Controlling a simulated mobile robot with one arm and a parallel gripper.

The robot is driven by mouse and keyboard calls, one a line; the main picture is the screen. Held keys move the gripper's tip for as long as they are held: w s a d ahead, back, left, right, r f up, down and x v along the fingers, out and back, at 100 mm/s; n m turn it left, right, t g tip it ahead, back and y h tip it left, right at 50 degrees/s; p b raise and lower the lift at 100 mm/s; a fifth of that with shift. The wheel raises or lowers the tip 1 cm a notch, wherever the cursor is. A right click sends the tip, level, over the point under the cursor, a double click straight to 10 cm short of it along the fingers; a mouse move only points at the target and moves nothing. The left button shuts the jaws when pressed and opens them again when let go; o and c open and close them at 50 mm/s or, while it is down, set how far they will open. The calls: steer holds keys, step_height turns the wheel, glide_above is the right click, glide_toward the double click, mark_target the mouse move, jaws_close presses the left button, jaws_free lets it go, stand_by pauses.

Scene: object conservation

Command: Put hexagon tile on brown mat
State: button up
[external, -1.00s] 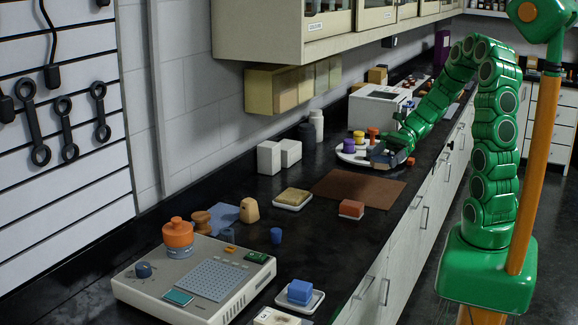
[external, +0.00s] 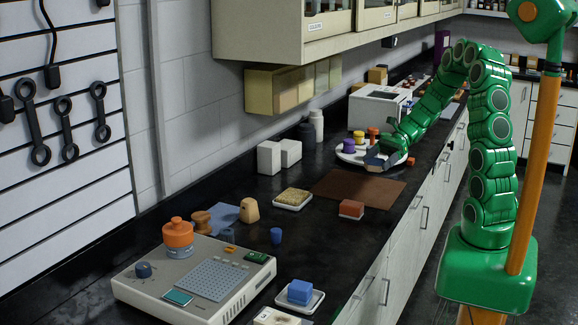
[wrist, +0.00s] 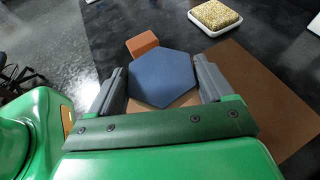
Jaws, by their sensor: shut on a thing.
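The hexagon tile is a flat blue-grey six-sided piece (wrist: 162,77) in the wrist view. My gripper (wrist: 162,83) is shut on it, with one dark grey finger at each side. The brown mat (wrist: 262,95) also shows in the wrist view, below and to the right of the tile. The tile hides part of what lies under it.
A reddish-brown block (external: 351,208) sits at the mat's near edge. A yellowish sponge on a white dish (external: 293,198) stands to the mat's left. The white round tray (external: 348,155) holds several coloured pieces behind my gripper. The mat's surface looks bare.

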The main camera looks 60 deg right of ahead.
glide_above(360, 189)
step_height(360, 189, down, 7)
steer(key=shift+d+r, duration=0.1)
steer(key=shift+d, duration=0.05)
steer(key=shift+w+f, duration=0.15)
steer(key=shift+f, duration=1.4)
steer(key=shift+f, duration=0.2)
steer(key=o, duration=1.1)
steer(key=shift+r, duration=0.1)
